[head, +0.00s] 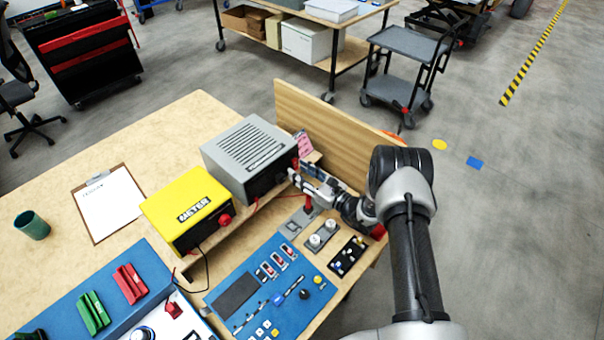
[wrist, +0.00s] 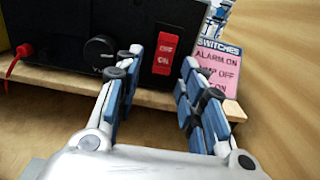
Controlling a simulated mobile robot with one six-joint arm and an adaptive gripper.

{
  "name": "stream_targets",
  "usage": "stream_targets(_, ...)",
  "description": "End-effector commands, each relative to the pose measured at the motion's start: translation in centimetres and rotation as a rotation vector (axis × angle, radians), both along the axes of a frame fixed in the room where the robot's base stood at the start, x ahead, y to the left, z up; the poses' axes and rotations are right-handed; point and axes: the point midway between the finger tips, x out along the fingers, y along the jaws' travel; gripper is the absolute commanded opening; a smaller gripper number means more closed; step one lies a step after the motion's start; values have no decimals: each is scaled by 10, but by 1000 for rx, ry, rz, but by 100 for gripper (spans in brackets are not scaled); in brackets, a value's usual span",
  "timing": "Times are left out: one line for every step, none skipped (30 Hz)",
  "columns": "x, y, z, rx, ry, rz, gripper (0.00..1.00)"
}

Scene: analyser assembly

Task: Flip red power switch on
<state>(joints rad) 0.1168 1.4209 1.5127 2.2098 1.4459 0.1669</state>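The red power switch (wrist: 165,54) is on the front of the dark power box, with OFF marked above ON. In the wrist view it lies beyond my gripper and between its two fingers. The power box (head: 245,152) is grey with a vented top and stands at the back of the bench in the head view. My gripper (wrist: 160,88) is open and empty, its blue-padded fingers spread on either side of the switch. It also shows in the head view (head: 297,175), close to the box's right front. I cannot tell whether a fingertip touches the box.
A black knob (wrist: 99,48) sits left of the switch. A pink switches label (wrist: 217,70) stands to the right, by a wooden panel (head: 330,130). A yellow meter (head: 188,208) is left of the box. A blue control panel (head: 262,290) lies in front.

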Motion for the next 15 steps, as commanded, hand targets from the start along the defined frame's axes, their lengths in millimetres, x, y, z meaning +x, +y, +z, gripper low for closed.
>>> stream_targets(0,0,0,0,0,0,37)
stream_targets(0,0,0,0,0,0,37)
stream_targets(0,0,0,0,0,0,37)
stream_targets(0,0,0,0,0,0,37)
stream_targets(0,0,0,0,0,0,37)
stream_targets(0,0,0,0,0,0,34)
stream_targets(0,0,0,0,0,0,32)
stream_targets(0,0,0,0,0,0,30)
stream_targets(0,0,0,0,0,0,27)
stream_targets(0,0,0,0,0,0,25)
stream_targets(0,0,0,0,0,0,23)
stream_targets(0,0,0,0,0,0,21)
stream_targets(0,0,0,0,0,0,19)
stream_targets(0,0,0,0,0,0,17)
stream_targets(0,0,0,0,0,0,14)
